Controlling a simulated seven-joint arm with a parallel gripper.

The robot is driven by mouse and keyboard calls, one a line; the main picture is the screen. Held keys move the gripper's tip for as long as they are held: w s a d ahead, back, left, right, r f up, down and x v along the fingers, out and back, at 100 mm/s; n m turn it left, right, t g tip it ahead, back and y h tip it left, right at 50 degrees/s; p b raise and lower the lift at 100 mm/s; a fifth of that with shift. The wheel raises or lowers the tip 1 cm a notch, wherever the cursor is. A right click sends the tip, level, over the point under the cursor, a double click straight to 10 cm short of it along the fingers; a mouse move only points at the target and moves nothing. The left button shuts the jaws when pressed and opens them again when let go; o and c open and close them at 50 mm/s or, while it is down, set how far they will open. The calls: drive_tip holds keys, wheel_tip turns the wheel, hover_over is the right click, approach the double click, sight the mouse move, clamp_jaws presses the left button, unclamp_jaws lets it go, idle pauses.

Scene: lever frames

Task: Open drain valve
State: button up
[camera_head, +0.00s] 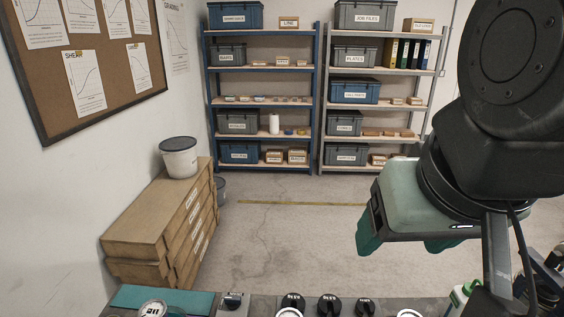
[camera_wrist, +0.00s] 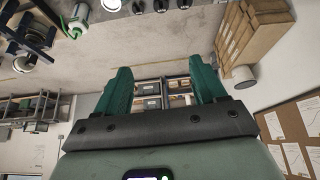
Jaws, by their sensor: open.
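A row of black round knobs with pale labels shows at the bottom edge of the head view: a left knob (camera_head: 293,302), a middle knob (camera_head: 330,304) and a right knob (camera_head: 365,307). A smaller dark fitting (camera_head: 233,300) sits left of them. I cannot tell which is the drain valve; the labels are too small to read and the lower panel is cut off. Knobs (camera_wrist: 160,5) also show at the top edge of the wrist view. My gripper (camera_head: 405,243) is raised at the right, apart from the panel. In the wrist view its green fingers (camera_wrist: 162,72) are spread and empty.
Bottles (camera_head: 461,296) and equipment crowd the lower right. The floor between is mostly clear.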

drive_tip(key=shift+w+a, duration=0.1)
drive_tip(key=shift+w, duration=0.15)
drive_tip(key=c, duration=0.4)
drive_tip(key=w+a+n, duration=0.1)
drive_tip(key=w, duration=0.2)
drive_tip(key=w+a+n+g, duration=0.1)
drive_tip(key=w+a+n, duration=0.1)
drive_tip(key=w, duration=0.1)
drive_tip(key=w+a+n+g, duration=0.1)
drive_tip(key=w+a, duration=0.1)
drive_tip(key=w, duration=0.1)
drive_tip(key=shift+w+f+n, duration=0.15)
drive_tip(key=shift+f+n, duration=0.1)
drive_tip(key=shift+n, duration=0.05)
drive_tip(key=shift+c, duration=1)
drive_tip(key=n+g+h, duration=0.4)
drive_tip(key=n, duration=0.9)
hover_over(232, 298)
drive_tip(key=a, duration=0.5)
wheel_tip(232, 298, down, 29)
drive_tip(key=x, duration=1.1)
drive_tip(key=shift+w+d, duration=0.2)
drive_tip(key=shift+d, duration=0.15)
clamp_jaws()
